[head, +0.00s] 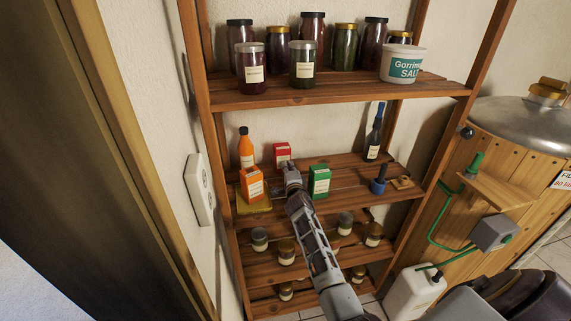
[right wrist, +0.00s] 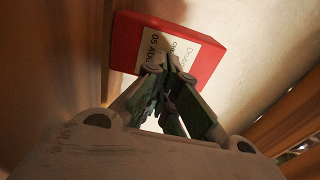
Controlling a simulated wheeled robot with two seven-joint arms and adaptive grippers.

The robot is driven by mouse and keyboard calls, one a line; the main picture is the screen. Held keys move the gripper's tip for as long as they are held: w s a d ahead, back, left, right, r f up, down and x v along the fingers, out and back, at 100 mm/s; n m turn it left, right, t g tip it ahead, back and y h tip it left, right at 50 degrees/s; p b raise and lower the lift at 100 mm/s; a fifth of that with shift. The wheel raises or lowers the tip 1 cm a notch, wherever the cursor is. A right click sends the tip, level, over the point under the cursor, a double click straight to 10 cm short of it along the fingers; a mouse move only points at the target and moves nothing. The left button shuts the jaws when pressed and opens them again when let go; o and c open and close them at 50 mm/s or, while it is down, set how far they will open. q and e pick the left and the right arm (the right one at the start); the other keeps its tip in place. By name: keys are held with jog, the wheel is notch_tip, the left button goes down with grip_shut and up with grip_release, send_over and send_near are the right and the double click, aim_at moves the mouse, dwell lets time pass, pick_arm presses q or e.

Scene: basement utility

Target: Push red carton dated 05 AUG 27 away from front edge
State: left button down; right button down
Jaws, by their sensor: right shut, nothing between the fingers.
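The red carton (head: 282,152) stands on the middle wooden shelf, towards the back, between an orange carton (head: 251,183) and a green carton (head: 319,181). In the right wrist view the red carton (right wrist: 199,50) shows a pale label with "05 AUG" partly readable. My right gripper (head: 290,168) reaches in over the shelf from the front. Its fingers are shut and empty, and in the right wrist view the fingertips (right wrist: 155,68) are at the carton's label face; I cannot tell whether they touch. My left gripper is not in view.
The orange carton stands on a yellow tray-like item (head: 254,203). An orange bottle (head: 245,148) is behind it. A dark bottle (head: 374,139) and a blue item (head: 378,186) stand to the right. Jars fill the shelves above (head: 337,98) and below. The left upright post (head: 200,60) bounds the shelf.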

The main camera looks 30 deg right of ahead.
aim_at(287, 161)
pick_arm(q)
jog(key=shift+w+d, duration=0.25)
pick_arm(e)
jog(key=shift+w, duration=0.2)
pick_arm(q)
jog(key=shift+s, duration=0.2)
pick_arm(e)
jog(key=shift+r, duration=0.1)
jog(key=shift+w+d, duration=0.1)
jog(key=shift+w+d+b, duration=0.2)
jog(key=shift+w+b, duration=0.25)
jog(key=shift+w, duration=0.05)
jog(key=shift+w+d+b, duration=0.2)
jog(key=shift+w+b, duration=0.2)
jog(key=shift+w, duration=0.25)
jog(key=shift+w+d, duration=0.1)
jog(key=shift+w, duration=0.2)
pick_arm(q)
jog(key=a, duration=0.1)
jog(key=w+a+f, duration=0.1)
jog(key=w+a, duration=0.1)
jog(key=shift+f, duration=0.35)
